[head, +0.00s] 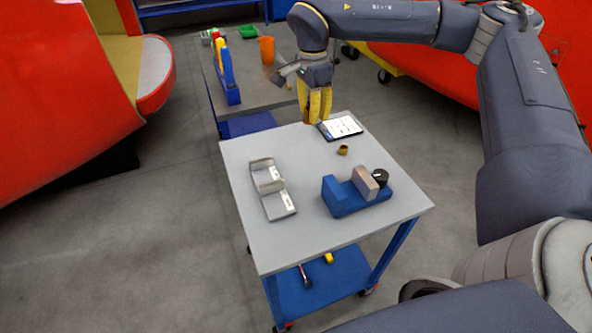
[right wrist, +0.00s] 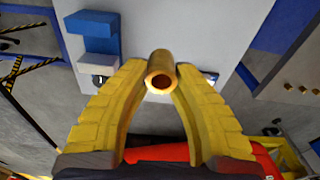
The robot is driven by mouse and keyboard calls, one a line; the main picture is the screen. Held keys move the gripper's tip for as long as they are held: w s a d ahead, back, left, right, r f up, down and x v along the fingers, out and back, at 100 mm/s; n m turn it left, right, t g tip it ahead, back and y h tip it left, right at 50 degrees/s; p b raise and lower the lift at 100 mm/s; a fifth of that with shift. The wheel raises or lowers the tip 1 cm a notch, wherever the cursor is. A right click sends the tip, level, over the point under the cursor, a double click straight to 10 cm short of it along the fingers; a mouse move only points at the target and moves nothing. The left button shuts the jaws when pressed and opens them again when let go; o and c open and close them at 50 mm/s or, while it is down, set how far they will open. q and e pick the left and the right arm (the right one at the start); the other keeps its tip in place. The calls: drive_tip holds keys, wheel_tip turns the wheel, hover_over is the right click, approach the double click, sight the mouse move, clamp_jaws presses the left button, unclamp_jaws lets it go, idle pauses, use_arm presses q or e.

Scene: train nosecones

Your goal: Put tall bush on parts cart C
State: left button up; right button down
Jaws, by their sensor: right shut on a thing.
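The tall bush (right wrist: 160,72), a brass-yellow hollow cylinder, is held between the two yellow fingertips of my right gripper (right wrist: 161,78), its round open end facing the wrist camera. In the head view my right gripper (head: 317,108) points down near the far edge of the nearer cart (head: 235,165); there I cannot make out the bush apart from the yellow fingers. I see no lettering that tells which cart is C. My left gripper is not in view.
The nearer cart carries a tablet (head: 341,127), a small brass bush (head: 343,150), a grey bracket-like tray (head: 275,205) and a blue vice-like fixture (head: 345,200). A farther cart (head: 262,95) holds an orange cup (head: 267,51), a green bin (head: 248,32) and a blue rack (head: 226,75).

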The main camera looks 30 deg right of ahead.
sight(313, 172)
drive_tip(key=f, duration=2)
drive_tip(key=shift+s+d, duration=0.2)
drive_tip(key=c, duration=1.1)
unclamp_jaws()
drive_tip(key=shift+f+m, duration=0.1)
drive_tip(key=shift+m, duration=0.2)
drive_tip(key=shift+c, duration=0.2)
wheel_tip(313, 172, up, 12)
drive_tip(key=shift+a, duration=0.45)
